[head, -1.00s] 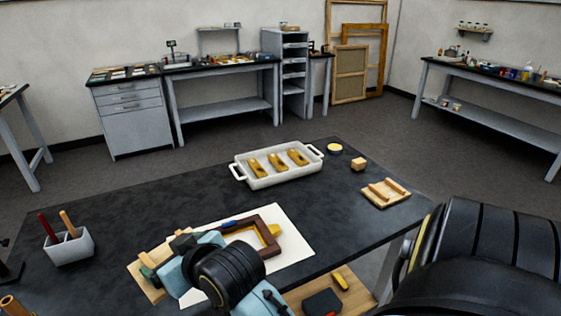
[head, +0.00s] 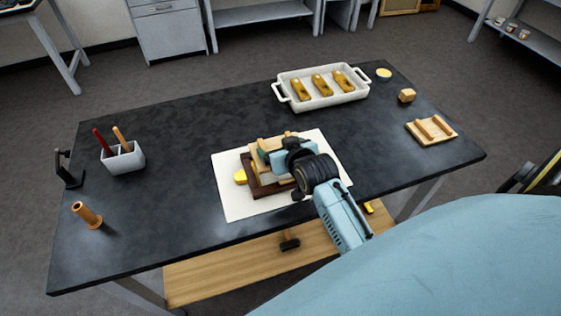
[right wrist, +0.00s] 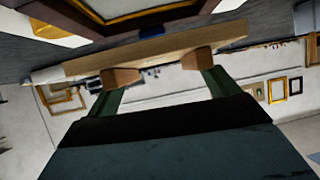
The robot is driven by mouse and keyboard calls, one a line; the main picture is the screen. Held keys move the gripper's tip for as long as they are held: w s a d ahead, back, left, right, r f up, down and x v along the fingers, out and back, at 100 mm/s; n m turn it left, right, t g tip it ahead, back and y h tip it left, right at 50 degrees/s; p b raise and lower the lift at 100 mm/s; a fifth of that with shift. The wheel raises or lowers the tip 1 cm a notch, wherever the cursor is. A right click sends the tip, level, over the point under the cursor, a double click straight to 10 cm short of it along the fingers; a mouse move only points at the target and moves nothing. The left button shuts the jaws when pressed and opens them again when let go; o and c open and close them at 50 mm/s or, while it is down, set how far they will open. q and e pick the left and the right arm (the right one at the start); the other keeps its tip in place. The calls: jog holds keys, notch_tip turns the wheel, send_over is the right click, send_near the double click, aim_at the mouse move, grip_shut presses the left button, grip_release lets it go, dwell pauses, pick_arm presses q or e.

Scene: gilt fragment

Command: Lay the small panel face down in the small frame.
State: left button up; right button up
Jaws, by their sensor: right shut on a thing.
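A small light-wood panel (head: 257,158) with two brown battens is held by my right gripper (head: 283,157), above the far part of the small frame. In the right wrist view the panel (right wrist: 160,52) is seen edge-on, its battens toward the gripper (right wrist: 162,82). The small dark brown frame (head: 262,191) lies on a white sheet (head: 233,206); my gripper and the panel hide much of it. In the right wrist view the frame (right wrist: 90,19) shows beyond the panel, apart from it. My left gripper is out of view.
A yellow block (head: 240,177) sits at the frame's left side. A white tray (head: 322,103) with several gold-coloured pieces stands behind. Another battened board (head: 419,134) and a small wooden block (head: 407,95) lie to the right. A tool holder (head: 122,160) stands left; the table's left-middle is clear.

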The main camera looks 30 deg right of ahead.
notch_tip(320, 180, down, 5)
jog(key=shift+f+b, duration=0.2)
jog(key=shift+b, duration=0.2)
jog(key=shift+s+a+f, duration=0.1)
jog(key=shift+s+f, duration=0.1)
jog(key=shift+f, duration=0.2)
jog(key=shift+c, duration=0.5)
jog(key=o, duration=1.1)
jog(key=shift+f, duration=0.1)
jog(key=p+v, duration=0.1)
jog(key=v, duration=1.1)
jog(key=shift+w, duration=0.2)
